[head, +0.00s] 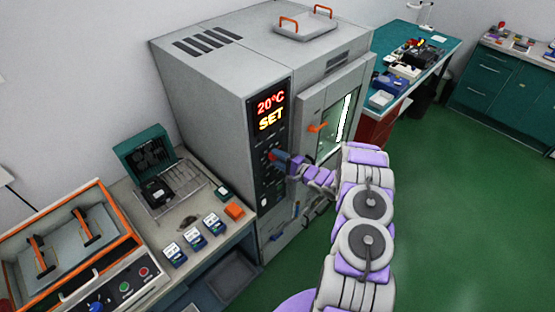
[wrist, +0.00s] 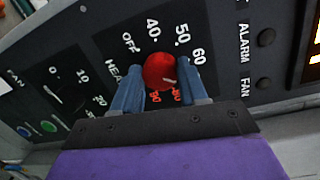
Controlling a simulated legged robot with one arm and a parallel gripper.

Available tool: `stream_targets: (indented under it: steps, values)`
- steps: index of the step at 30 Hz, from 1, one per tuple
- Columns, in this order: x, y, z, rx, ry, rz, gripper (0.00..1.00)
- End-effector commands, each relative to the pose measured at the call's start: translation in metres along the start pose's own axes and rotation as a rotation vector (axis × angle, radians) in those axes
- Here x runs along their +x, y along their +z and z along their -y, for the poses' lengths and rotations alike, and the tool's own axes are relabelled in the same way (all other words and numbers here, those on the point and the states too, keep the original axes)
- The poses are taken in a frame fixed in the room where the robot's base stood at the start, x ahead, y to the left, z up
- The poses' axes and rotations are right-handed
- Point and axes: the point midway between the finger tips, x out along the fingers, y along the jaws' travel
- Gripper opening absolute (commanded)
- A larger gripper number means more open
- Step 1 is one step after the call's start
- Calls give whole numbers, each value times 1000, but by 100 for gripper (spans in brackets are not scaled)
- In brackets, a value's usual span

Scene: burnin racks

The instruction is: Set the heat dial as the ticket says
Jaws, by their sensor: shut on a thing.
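The heat dial (wrist: 160,71) is a red round knob on the dark control panel, seen in the wrist view. Printed around it are OFF, 40, 50, 60 and red numbers partly hidden below. A short pale mark lies on its lower right; I cannot tell the exact number it points at. My gripper (wrist: 158,82) has its blue fingers on both sides of the knob, shut on it. In the head view my gripper (head: 280,158) is at the panel of the grey chamber (head: 205,95), hiding the dial. I cannot make out a ticket.
The chamber display (head: 270,110) reads 20°C and SET. An orange-handled door (head: 335,115) is right of the panel. In the wrist view, another dial scale (wrist: 65,85) is at left and ALARM and FAN controls (wrist: 265,60) at right. A cluttered bench (head: 190,220) stands left; green floor is clear at right.

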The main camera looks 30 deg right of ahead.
Motion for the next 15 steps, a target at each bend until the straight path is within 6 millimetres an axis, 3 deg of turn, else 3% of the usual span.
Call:
stream_targets:
  steps: [15]
  values:
    - [-1,-3,-1,70,-6,-3,12]
